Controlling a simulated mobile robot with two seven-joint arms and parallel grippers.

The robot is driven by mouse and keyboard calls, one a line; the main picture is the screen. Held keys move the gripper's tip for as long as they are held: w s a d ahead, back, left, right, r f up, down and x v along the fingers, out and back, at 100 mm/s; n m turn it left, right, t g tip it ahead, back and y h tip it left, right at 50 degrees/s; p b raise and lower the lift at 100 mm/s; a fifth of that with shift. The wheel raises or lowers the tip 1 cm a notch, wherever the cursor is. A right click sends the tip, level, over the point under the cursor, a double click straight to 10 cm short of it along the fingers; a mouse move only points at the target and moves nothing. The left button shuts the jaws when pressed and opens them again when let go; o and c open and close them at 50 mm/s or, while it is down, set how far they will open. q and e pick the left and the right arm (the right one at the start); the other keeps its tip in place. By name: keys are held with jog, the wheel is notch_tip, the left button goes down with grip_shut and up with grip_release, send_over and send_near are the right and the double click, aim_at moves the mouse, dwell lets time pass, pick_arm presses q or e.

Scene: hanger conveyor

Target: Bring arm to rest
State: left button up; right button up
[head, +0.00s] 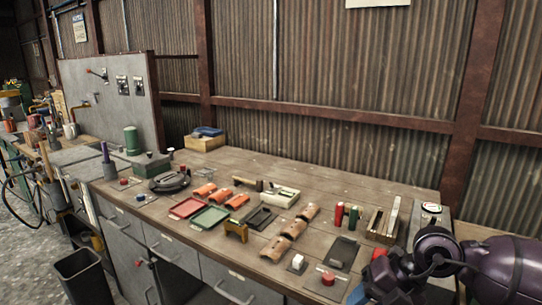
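My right arm (500,268), dark purple and black, comes in at the lower right corner over the front right end of the workbench (330,172). Its dark far end (385,282) is low in the picture, close to the bench's front edge. The fingers there cannot be made out, and nothing held can be seen. My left arm and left gripper are not in view.
Red and green trays (210,217), orange curved pieces (205,190), brown curved pieces (275,248) and a wooden rack (383,222) crowd the bench. A red button box (327,281) is near my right arm. The bench's back strip is mostly clear.

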jog(key=s+a+m+t+y, duration=0.2)
jog(key=s+a+m+y, duration=0.15)
jog(key=a+y, duration=0.55)
jog(key=w+d+f+m+t+h, duration=0.1)
jog(key=d+f+m+t+h, duration=0.9)
jog(key=m+t, duration=0.75)
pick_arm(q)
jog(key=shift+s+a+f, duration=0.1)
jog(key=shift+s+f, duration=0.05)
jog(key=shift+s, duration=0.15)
pick_arm(e)
jog(key=s+d+f+m+g+h, duration=0.3)
jog(key=s+d+f+m+g, duration=0.1)
jog(key=f, duration=0.4)
jog(key=s+d+f+m+g+h, duration=0.3)
jog(key=s+d+f+m+g, duration=0.1)
jog(key=s+f+m, duration=0.3)
jog(key=shift+s+d+f, duration=0.65)
jog(key=shift+s+f, duration=0.05)
jog(key=shift+s, duration=0.5)
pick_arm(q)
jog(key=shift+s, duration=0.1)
pick_arm(e)
jog(key=shift+g, duration=0.25)
